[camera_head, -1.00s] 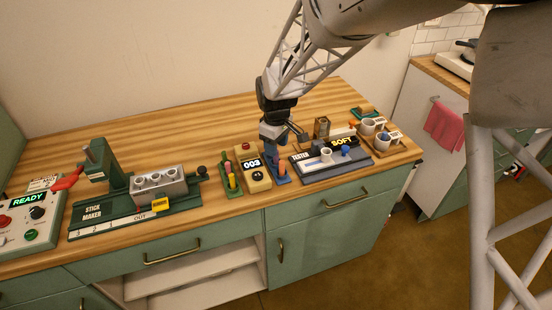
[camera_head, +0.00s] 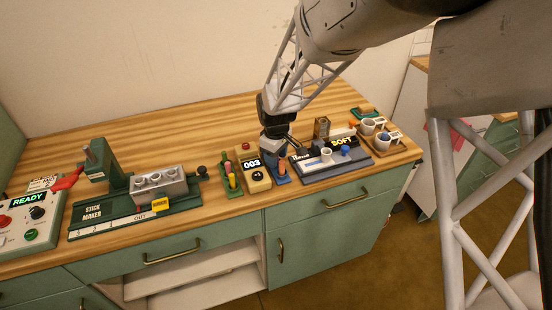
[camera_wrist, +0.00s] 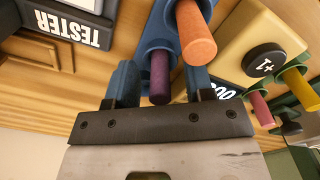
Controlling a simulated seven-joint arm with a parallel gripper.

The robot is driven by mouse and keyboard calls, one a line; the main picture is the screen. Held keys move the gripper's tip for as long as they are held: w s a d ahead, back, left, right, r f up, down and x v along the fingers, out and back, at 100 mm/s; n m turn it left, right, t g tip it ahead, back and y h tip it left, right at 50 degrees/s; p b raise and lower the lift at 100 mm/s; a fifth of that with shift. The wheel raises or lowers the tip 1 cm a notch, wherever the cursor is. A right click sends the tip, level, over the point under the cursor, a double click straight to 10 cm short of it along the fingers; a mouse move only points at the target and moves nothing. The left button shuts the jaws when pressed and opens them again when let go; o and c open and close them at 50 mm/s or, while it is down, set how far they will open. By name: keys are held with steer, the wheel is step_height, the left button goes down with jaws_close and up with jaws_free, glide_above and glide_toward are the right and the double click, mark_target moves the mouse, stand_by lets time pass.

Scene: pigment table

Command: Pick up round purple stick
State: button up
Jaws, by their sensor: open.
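The purple stick (camera_wrist: 160,74) stands in a slot of a blue rack (camera_wrist: 158,30) in the wrist view, with its rounded end toward me. An orange stick (camera_wrist: 195,35) stands beside it in the same rack. My gripper (camera_wrist: 161,84) is open, one finger on either side of the purple stick. I cannot tell whether either finger touches it. In the head view my gripper (camera_head: 276,146) is low over the blue rack (camera_head: 283,179). There the purple stick is not clearly visible behind the gripper.
A yellow counter box (camera_head: 254,172) reading 003 and a green rack (camera_head: 231,188) of colored sticks stand close on the left. The tester (camera_head: 325,165), marked SOFT, is close on the right. The stick maker (camera_head: 130,205) is farther left.

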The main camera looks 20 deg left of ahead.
jaws_close()
steer(key=shift+r, duration=0.15)
steer(key=shift+r, duration=4.9)
